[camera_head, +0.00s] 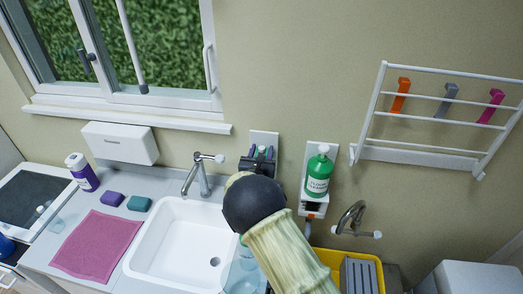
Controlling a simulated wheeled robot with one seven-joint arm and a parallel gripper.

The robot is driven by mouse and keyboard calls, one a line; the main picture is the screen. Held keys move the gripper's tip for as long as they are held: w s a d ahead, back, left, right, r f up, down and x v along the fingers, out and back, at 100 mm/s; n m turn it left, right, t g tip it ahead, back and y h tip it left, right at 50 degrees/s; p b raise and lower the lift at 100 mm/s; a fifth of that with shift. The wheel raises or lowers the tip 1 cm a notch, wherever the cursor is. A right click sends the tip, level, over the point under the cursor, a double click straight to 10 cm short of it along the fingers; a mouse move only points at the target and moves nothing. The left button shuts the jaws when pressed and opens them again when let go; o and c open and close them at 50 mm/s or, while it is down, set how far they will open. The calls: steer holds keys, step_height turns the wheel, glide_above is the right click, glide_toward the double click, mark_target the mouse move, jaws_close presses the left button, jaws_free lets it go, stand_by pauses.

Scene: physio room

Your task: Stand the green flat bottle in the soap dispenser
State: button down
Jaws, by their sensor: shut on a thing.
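My gripper (262,153) is dark, with purplish fingertips, and is at the wall behind the sink. It is shut on a small green thing (262,149), most likely the green flat bottle; only a sliver of it shows. Directly behind is a white wall plate (264,137), which may be the soap dispenser. Its lower part is hidden by my gripper and arm, so I cannot tell whether the bottle is inside or in front of it. To the right, a green bottle with a white cap and label (318,172) stands upright in a white wall holder (308,210).
A white sink (160,248) with a tap (198,176) is at left. A second tap (352,217), a yellow tub (328,256) and a wall rack (440,118) are at right.

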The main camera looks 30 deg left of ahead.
steer(key=c, duration=1.2)
jaws_free()
steer(key=shift+f, duration=0.15)
steer(key=o, duration=0.4)
steer(key=shift+o, duration=0.2)
steer(key=shift+w+d, duration=0.1)
steer(key=shift+w, duration=0.05)
steer(key=shift+r, duration=0.2)
steer(key=b+v, duration=0.3)
steer(key=v, duration=0.4)
steer(key=shift+s, duration=0.4)
